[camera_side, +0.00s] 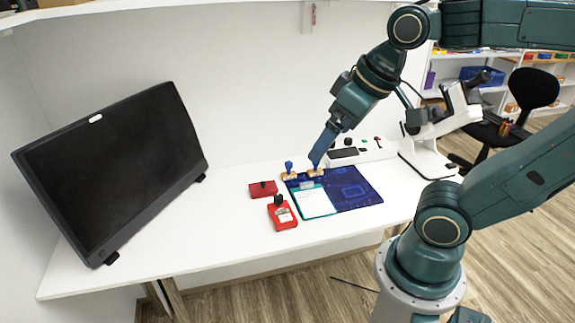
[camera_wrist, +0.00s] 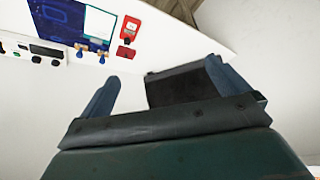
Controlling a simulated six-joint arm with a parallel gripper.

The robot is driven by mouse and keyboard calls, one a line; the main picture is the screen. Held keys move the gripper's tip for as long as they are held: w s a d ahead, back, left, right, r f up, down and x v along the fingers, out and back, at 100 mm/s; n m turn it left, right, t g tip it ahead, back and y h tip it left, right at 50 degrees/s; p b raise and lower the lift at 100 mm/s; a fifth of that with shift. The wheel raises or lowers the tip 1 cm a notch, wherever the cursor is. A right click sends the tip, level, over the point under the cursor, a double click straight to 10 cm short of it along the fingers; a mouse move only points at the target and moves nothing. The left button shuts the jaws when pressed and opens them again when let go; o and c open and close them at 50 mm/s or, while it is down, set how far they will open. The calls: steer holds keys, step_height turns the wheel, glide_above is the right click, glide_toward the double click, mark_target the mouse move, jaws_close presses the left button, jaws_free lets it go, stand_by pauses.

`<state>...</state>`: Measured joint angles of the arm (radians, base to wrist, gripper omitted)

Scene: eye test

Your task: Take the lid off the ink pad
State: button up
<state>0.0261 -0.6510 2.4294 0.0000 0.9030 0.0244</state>
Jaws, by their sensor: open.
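A red case with a white label and a black knob (camera_side: 283,217) lies on the white desk, left of the blue mat. A smaller red block with a dark spot on top (camera_side: 263,189) lies just behind it. I cannot tell which one is the ink pad, or whether its lid is separate. Both show in the wrist view, the labelled case (camera_wrist: 130,29) and the smaller block (camera_wrist: 125,52). My gripper (camera_side: 315,164) is open and empty above the mat's back edge, right of both. In the wrist view its fingers (camera_wrist: 163,70) are wide apart.
Two wooden-based stamps (camera_side: 289,175) (camera_side: 316,172) stand by the mat's back edge, close to my gripper in the side view. A clipboard with paper (camera_side: 314,203) lies on the blue mat (camera_side: 352,188). A black monitor (camera_side: 115,165) stands left; a white device (camera_side: 430,157) stands right.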

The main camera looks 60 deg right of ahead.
steer(key=w+d+m+g, duration=0.15)
steer(key=w+d, duration=0.25)
steer(key=w, duration=0.6)
steer(key=m+g, duration=0.4)
steer(key=m, duration=0.3)
glide_above(263, 185)
step_height(263, 185, down, 22)
steer(key=shift+w+d+r, duration=0.15)
steer(key=shift+w+d, duration=0.1)
steer(key=shift+d, duration=0.2)
steer(key=shift+f, duration=4.3)
steer(key=shift+a+f, duration=0.1)
steer(key=shift+f, duration=2.5)
